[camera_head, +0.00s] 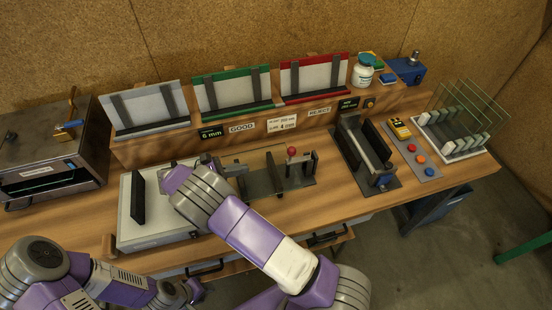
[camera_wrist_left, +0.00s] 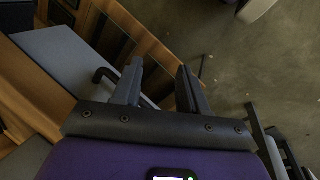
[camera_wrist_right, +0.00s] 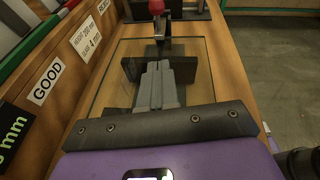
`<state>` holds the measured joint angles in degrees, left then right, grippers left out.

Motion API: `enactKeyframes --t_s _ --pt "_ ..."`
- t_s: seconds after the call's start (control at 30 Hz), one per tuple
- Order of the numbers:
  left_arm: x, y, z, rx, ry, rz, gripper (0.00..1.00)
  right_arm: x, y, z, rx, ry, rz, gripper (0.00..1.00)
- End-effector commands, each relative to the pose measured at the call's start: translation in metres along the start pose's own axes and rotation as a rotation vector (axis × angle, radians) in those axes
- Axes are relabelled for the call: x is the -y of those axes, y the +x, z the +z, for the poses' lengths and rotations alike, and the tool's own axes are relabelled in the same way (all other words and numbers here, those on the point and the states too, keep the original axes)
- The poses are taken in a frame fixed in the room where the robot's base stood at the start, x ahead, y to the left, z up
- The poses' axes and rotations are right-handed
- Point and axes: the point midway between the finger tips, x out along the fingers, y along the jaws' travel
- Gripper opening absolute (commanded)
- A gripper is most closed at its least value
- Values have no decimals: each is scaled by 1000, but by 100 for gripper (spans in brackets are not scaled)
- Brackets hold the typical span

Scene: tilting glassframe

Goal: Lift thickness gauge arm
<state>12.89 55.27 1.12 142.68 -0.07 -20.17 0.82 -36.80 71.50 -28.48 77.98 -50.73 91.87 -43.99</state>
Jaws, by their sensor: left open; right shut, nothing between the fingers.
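The thickness gauge (camera_head: 301,170) is a dark device with a red knob (camera_head: 291,151), standing on the bench in the middle of the head view. In the right wrist view its red knob (camera_wrist_right: 155,7) and dark arm (camera_wrist_right: 162,28) are just beyond my fingertips. My right gripper (camera_wrist_right: 157,66) is shut and empty, pointing toward the gauge; a gap to the arm seems to remain. A clear glass pane (camera_wrist_right: 97,80) lies beneath the fingers. My left gripper (camera_wrist_left: 160,72) is open and empty, low by the bench front; its fingers are hard to make out in the head view.
A pale platform with a dark upright (camera_head: 138,197) is left of my right wrist. Behind stand white, green (camera_head: 235,90) and red (camera_head: 315,78) racks. A dark fixture (camera_head: 365,150), a button panel (camera_head: 417,157) and a glass rack (camera_head: 455,140) are right.

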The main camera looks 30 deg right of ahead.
Motion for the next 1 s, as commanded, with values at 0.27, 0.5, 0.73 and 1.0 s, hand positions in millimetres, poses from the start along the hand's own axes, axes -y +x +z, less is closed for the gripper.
enactKeyframes --t_s 0.27,0.5,0.73,1.0 --pt "-1 -1 0 0 0 0 43 0 1 1 -1 0 0 0" --pt "-1 -3 0 0 0 0 43 1 28 2 1 -1 -5 0" --pt "-2 -6 0 0 0 0 43 1 78 2 0 -1 -5 0" --pt "-4 -11 1 0 0 0 43 0 117 19 -2 2 -1 0"
